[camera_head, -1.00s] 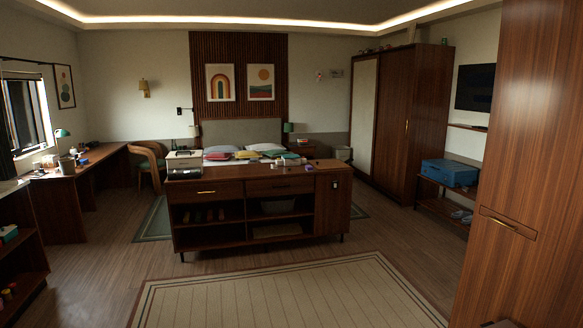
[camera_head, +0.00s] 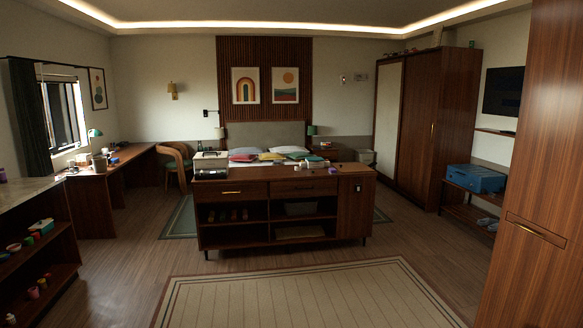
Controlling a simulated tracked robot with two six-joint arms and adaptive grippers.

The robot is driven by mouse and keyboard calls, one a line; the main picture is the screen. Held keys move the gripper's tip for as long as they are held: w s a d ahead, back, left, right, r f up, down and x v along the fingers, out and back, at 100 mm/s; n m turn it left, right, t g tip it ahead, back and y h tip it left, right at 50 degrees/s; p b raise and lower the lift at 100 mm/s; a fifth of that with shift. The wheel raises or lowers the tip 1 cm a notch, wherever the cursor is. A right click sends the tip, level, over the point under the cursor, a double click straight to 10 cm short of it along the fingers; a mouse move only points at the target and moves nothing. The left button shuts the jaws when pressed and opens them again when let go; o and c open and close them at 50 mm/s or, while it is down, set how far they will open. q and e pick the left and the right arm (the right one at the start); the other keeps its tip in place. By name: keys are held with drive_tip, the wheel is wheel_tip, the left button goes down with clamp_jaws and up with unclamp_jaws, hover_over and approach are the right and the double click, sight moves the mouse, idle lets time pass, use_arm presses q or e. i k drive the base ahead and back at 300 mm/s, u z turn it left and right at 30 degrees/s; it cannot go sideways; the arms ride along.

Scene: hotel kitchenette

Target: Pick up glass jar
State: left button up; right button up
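I cannot make out a glass jar for certain in the head view. Several small items stand on the wooden cabinet (camera_head: 281,188) at the foot of the bed, too small to tell apart. More small items stand on the desk (camera_head: 112,172) along the left wall and on the dark shelf unit (camera_head: 52,246) at the left edge. Neither of my grippers shows in the head view.
A tall wooden cabinet (camera_head: 535,190) stands close on the right. A striped rug (camera_head: 310,296) lies on the floor ahead. A blue case (camera_head: 474,178) sits on a low rack at the right. Wooden floor (camera_head: 135,265) is free at the left.

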sight(298, 166)
drive_tip(key=u, duration=0.05)
drive_tip(key=i, duration=0.8)
drive_tip(key=z, duration=0.2)
drive_tip(key=k, duration=0.95)
drive_tip(key=u, duration=0.05)
drive_tip(key=i, duration=2.3)
drive_tip(key=z, duration=0.25)
